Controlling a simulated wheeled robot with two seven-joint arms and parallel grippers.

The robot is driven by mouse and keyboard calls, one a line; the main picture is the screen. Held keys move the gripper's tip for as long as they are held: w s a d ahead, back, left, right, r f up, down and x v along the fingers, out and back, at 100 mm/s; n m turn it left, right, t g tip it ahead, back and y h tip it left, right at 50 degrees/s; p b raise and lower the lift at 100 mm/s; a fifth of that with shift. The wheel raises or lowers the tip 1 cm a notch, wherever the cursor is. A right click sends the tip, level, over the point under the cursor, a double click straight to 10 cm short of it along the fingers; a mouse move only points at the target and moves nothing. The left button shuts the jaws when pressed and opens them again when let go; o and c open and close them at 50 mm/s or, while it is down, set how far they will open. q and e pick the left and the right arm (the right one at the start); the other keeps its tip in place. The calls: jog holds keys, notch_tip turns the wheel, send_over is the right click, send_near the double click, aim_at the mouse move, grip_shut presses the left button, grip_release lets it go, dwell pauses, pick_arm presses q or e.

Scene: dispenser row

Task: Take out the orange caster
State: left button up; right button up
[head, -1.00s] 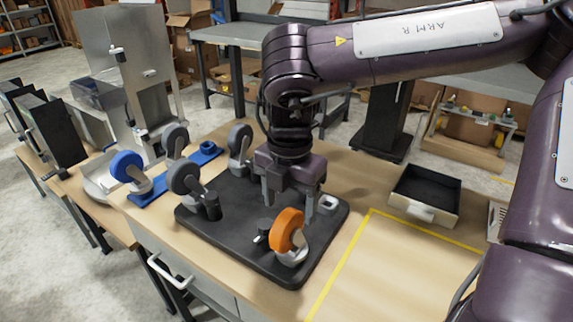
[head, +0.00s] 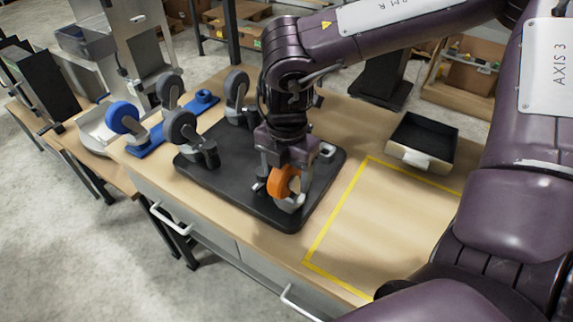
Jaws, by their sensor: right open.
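The orange caster (head: 280,181) stands on the near right part of a black board (head: 244,203) on the wooden table. Its wheel is orange and its base is light grey. My right gripper (head: 285,176) points down over the caster, with its open fingers on either side of the wheel. The fingers partly hide the wheel, and I cannot tell whether they touch it. My left gripper is not in view.
Dark grey casters (head: 182,127) stand on the board's left and far parts. A blue-wheeled caster (head: 124,117) sits on a blue plate at left. A black tray (head: 424,142) and a yellow-taped rectangle (head: 332,222) of bare table lie to the right.

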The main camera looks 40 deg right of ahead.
jog(key=c, duration=1.3)
jog(key=shift+r, duration=0.1)
jog(key=shift+r, duration=0.2)
jog(key=shift+r+p, duration=1.05)
jog(key=shift+r, duration=0.75)
jog(key=shift+r+p, duration=1.5)
jog(key=shift+r, duration=1.05)
jog(key=shift+f, duration=0.15)
